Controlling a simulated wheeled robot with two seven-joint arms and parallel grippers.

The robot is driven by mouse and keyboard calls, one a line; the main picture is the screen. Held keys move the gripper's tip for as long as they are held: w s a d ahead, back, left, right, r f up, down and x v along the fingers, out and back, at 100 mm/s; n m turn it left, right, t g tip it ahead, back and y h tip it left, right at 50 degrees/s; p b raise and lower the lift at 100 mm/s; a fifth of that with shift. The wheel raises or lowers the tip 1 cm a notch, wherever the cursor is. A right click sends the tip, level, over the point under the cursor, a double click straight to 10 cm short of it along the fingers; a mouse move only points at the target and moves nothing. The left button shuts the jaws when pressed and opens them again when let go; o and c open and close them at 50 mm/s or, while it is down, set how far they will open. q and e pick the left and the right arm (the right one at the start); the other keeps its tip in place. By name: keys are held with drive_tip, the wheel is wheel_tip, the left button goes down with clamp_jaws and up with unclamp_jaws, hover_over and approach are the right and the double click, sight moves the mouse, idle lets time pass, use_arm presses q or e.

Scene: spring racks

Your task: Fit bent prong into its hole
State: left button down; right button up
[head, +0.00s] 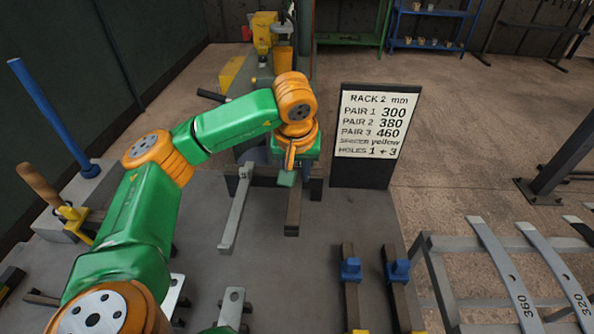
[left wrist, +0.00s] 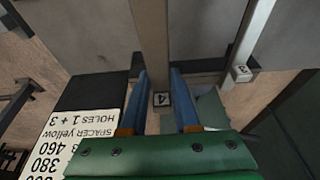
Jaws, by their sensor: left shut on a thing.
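My left gripper (head: 289,172) is over the far part of the grey bench, at the back rail. In the left wrist view its two blue fingers (left wrist: 162,112) are shut on a long brownish prong (left wrist: 150,45) that runs between them. A tag marked 4 shows at the prong's end. The same dark prong (head: 293,212) points towards me in the head view. A lighter grey prong (head: 236,212) lies to its left; its end carries a tag marked 3 (left wrist: 241,73) in the left wrist view. Whether the held prong is bent, and its hole, I cannot tell. My right gripper is not in view.
A black sign (head: 377,128) with rack sizes stands right of the gripper. Two dark bars with blue clamps (head: 350,270) are at the front right. A metal rack (head: 450,300) with numbered leaf strips stands at right. A blue post (head: 55,120) rises at left.

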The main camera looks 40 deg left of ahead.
use_arm(q)
drive_tip(key=shift+f+b, duration=1.6)
drive_tip(key=shift+f, duration=0.45)
drive_tip(key=c, duration=0.6)
unclamp_jaws()
drive_tip(key=shift+r, duration=0.1)
drive_tip(key=shift+o, duration=0.2)
drive_tip(key=v, duration=0.7)
drive_tip(key=shift+s+r, duration=0.1)
